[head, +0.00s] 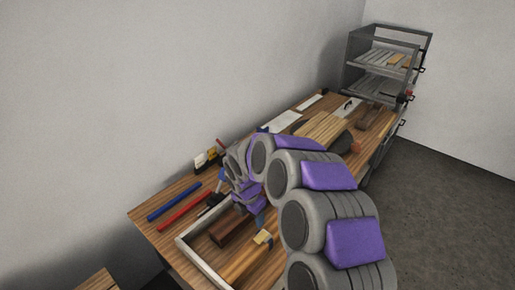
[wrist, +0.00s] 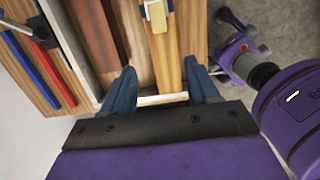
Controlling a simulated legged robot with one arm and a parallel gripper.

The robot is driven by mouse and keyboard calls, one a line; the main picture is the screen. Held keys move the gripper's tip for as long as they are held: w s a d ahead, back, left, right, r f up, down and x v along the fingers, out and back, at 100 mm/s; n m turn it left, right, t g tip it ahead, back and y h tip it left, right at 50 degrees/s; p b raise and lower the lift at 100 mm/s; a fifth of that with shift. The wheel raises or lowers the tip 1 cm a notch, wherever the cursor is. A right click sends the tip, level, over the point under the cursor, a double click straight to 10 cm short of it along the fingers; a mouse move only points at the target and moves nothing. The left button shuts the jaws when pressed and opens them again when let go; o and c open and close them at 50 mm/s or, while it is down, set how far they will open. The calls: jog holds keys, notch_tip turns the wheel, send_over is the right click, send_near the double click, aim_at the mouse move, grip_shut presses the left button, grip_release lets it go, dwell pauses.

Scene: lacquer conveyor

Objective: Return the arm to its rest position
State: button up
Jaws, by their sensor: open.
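My arm shows in the head view, grey with purple covers, bent over the workbench (head: 150,213). My gripper shows in the wrist view (wrist: 162,90), with two blue fingers spread apart and nothing between them but a view of the bench and tray below. In the head view the gripper is mostly hidden by my arm. It is above the white-edged tray (head: 197,261), which holds a dark brown wood block (head: 231,228) and a lighter wood piece (head: 243,262). A small pale block (head: 263,237) lies on the lighter piece, and shows in the wrist view (wrist: 157,14).
A blue rod (head: 174,202) and a red rod (head: 184,211) lie at the bench's left. Wood boards (head: 322,128) lie farther back. A grey shelf rack (head: 385,60) stands at the far end. A wall runs along the left; open floor (head: 440,200) lies right.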

jog(key=s+d+r+m+g+b, duration=0.1)
jog(key=s+d+r+m, duration=0.55)
jog(key=s, duration=0.25)
jog(key=s+d+r+m+g, duration=0.1)
jog(key=s+d+r+m, duration=0.45)
jog(key=s+m, duration=0.3)
jog(key=s+d+m, duration=0.3)
jog(key=s+m, duration=0.3)
jog(key=s, duration=0.4)
jog(key=s+d+m+g+y+b, duration=0.1)
jog(key=s+d+m, duration=0.2)
jog(key=s+m, duration=0.4)
jog(key=s, duration=0.2)
jog(key=shift+s+d, duration=0.2)
jog(key=shift+s, duration=0.2)
